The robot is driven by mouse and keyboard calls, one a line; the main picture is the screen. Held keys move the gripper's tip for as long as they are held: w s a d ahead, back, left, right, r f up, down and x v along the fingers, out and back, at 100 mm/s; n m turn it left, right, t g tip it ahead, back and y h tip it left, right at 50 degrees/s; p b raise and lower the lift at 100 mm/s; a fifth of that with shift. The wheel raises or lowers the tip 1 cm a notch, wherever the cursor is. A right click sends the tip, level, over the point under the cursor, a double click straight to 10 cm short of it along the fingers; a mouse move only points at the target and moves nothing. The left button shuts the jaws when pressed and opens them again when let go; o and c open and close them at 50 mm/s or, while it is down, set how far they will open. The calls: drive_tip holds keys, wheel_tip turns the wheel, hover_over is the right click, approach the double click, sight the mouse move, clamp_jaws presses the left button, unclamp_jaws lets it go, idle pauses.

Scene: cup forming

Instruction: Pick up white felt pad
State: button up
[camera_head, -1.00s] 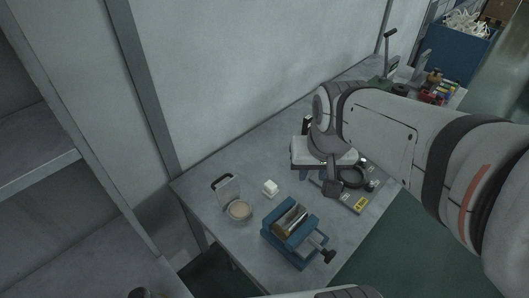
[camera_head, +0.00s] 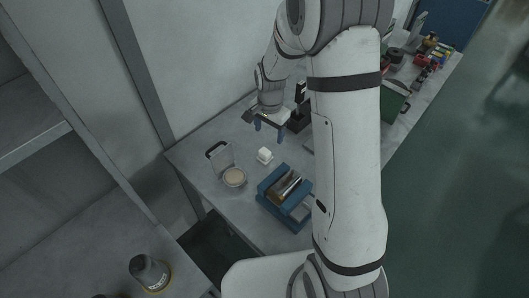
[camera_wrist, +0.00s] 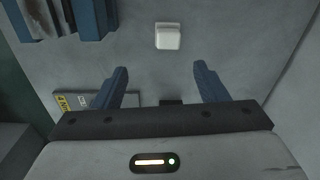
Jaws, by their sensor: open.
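My gripper (camera_head: 270,132) is above the bench, just behind the pad in the head view. Its two blue fingers are spread apart with nothing between them, as the wrist view also shows (camera_wrist: 162,72). The pad is fully visible and apart from the fingers.
A blue vise (camera_head: 285,195) holding a metallic piece stands in front of the pad. The workbench (camera_head: 205,139) is bare behind the container. Tools (camera_head: 432,50) crowd the far end.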

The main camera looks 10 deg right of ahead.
drive_tip(key=m, duration=0.1)
hover_over(265, 151)
wheel_tip(265, 151, down, 6)
drive_tip(key=shift+w+d+r, duration=0.1)
drive_tip(key=shift+w+r, duration=0.05)
wheel_tip(265, 151, down, 8)
drive_tip(key=b, duration=0.3)
drive_tip(key=shift+r+b, duration=0.1)
drive_tip(key=shift+b, duration=0.25)
drive_tip(key=shift+r, duration=0.1)
drive_tip(key=c, duration=1.1)
